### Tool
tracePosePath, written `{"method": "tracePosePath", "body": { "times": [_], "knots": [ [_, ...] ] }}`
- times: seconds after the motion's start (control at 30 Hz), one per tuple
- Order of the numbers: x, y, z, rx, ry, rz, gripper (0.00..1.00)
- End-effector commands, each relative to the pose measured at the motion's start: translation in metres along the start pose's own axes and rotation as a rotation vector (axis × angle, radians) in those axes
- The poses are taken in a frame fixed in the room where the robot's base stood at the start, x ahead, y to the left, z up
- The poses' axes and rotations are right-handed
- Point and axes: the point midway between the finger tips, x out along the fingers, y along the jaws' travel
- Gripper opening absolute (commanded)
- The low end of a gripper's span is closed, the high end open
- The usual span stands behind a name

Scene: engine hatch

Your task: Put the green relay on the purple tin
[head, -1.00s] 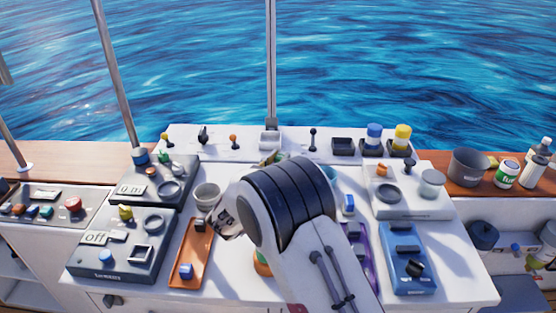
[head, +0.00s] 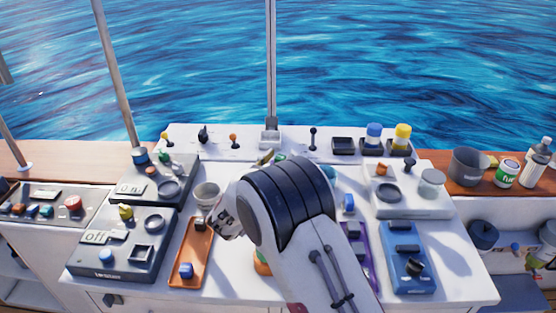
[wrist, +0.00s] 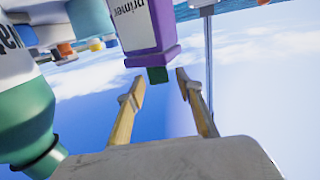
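The purple tin (wrist: 150,45), with a white label reading "primer", shows upside down at the top of the wrist view, which is inverted. The green relay (wrist: 157,75) is a small dark green block against the tin's top end. It appears to touch the tin. My gripper (wrist: 160,77) is open, its two tan fingers apart, with the tips on either side of the relay and a visible gap to each. In the head view my arm hides the fingers, the tin and the relay.
A teal bottle (wrist: 22,125) with a white label stands close beside my gripper. In the head view, an orange tray (head: 190,252) lies left of my arm and a blue panel (head: 408,260) to the right. A grey cup (head: 207,193) stands behind the orange tray.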

Motion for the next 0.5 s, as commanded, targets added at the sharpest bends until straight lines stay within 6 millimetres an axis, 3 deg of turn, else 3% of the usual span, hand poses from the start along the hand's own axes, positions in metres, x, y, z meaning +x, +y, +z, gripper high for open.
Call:
{"method": "tracePosePath", "body": {
  "times": [0.27,0.5],
  "knots": [
    [-0.019,-0.001,-0.002,0.000,0.000,-0.003,0.35],
    [-0.053,-0.002,-0.002,0.000,0.000,-0.004,0.35]
  ]
}}
